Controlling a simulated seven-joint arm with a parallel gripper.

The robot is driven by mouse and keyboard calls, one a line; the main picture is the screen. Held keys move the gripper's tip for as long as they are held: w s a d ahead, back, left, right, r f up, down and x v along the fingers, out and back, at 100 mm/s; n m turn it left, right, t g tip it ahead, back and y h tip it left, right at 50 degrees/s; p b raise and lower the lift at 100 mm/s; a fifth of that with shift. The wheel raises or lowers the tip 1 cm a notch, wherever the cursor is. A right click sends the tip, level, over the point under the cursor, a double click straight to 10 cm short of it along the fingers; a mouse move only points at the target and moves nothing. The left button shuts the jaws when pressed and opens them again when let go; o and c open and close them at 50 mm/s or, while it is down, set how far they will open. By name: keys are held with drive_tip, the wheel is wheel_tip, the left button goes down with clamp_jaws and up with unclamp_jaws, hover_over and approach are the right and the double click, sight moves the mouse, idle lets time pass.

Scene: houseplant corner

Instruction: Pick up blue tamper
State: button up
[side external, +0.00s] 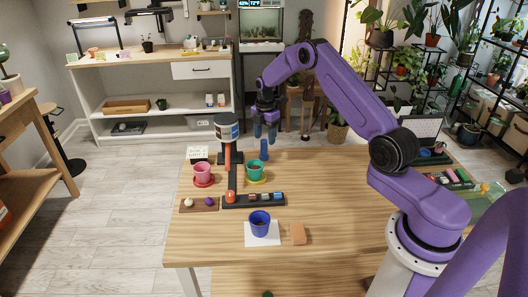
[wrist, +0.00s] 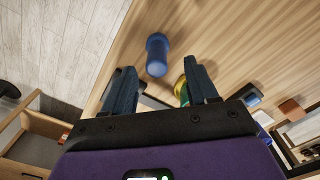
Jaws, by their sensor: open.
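The blue tamper (side external: 264,149) is a small upright blue cylinder on the wooden table, just behind the green pot. In the wrist view it shows as a blue cylinder (wrist: 157,58) lying between and beyond the two fingertips. My gripper (side external: 265,133) hangs over it with its fingers pointing down. In the wrist view the fingers of my gripper (wrist: 159,66) are wide apart, with nothing held between them. I cannot tell whether the fingertips reach down past the tamper's top.
Close by stand a green pot (side external: 254,173) on a yellow saucer, a pink pot (side external: 202,170) on a red saucer and a dark stand with a canister (side external: 227,127). A blue pot (side external: 260,226) sits nearer the front. The table right of the tamper looks clear.

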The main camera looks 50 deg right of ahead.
sight(264, 147)
drive_tip(key=shift+w+a+f, duration=0.1)
drive_tip(key=shift+w+f, duration=0.05)
drive_tip(key=shift+f, duration=1.35)
drive_tip(key=shift+w+f, duration=0.1)
drive_tip(key=shift+f, duration=1.4)
clamp_jaws()
